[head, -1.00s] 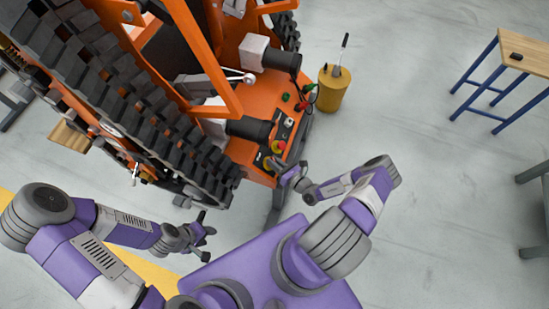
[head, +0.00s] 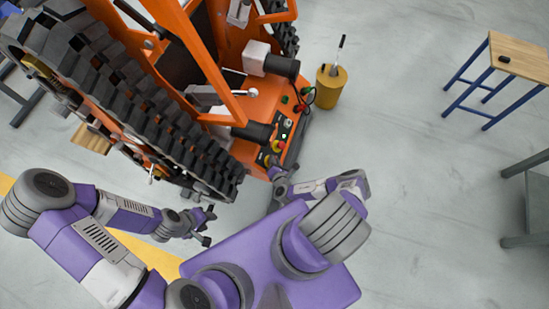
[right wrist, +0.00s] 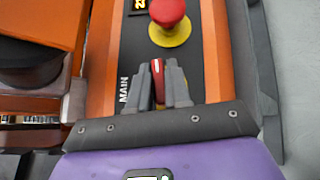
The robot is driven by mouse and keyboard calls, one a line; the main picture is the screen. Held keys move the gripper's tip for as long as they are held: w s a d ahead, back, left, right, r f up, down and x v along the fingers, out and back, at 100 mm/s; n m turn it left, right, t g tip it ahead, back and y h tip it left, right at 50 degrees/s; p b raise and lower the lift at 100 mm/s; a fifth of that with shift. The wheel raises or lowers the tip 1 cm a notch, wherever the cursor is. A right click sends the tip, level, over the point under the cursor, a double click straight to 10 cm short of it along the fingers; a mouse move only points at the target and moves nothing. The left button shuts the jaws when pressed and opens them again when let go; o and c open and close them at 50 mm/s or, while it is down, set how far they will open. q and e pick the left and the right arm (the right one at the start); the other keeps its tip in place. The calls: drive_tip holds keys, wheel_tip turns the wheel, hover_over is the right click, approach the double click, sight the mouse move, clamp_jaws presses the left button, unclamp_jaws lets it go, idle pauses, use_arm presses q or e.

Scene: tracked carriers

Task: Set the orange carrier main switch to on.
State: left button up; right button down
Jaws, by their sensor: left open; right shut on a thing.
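The orange carrier (head: 215,85) fills the upper left of the head view, with its control panel (head: 284,130) at its near right corner. In the right wrist view a red main switch handle (right wrist: 158,78) stands beside the "MAIN" label on the dark panel. My right gripper (right wrist: 160,85) is shut on this handle; the fingers cover part of it and hide its on/off marks. In the head view my right gripper (head: 272,168) is at the panel's near end. My left gripper (head: 209,226) is open and empty, below the track and apart from the carrier.
A red emergency button (right wrist: 167,14) on a yellow base sits just beyond the switch. The black track (head: 130,115) lies left of the panel. A yellow cylinder (head: 331,88) stands beside the carrier. A wooden-topped table (head: 520,55) is at right; the floor between is clear.

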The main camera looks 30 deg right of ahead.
drive_tip(key=shift+m+g+h+p, duration=0.3)
drive_tip(key=shift+m+g+p, duration=0.2)
drive_tip(key=shift+m, duration=0.2)
drive_tip(key=c, duration=1.2)
unclamp_jaws()
drive_tip(key=shift+o, duration=0.2)
drive_tip(key=p+v, duration=0.2)
drive_tip(key=v, duration=0.5)
drive_tip(key=shift+s+r, duration=0.2)
drive_tip(key=shift+s, duration=0.05)
drive_tip(key=shift+a, duration=0.15)
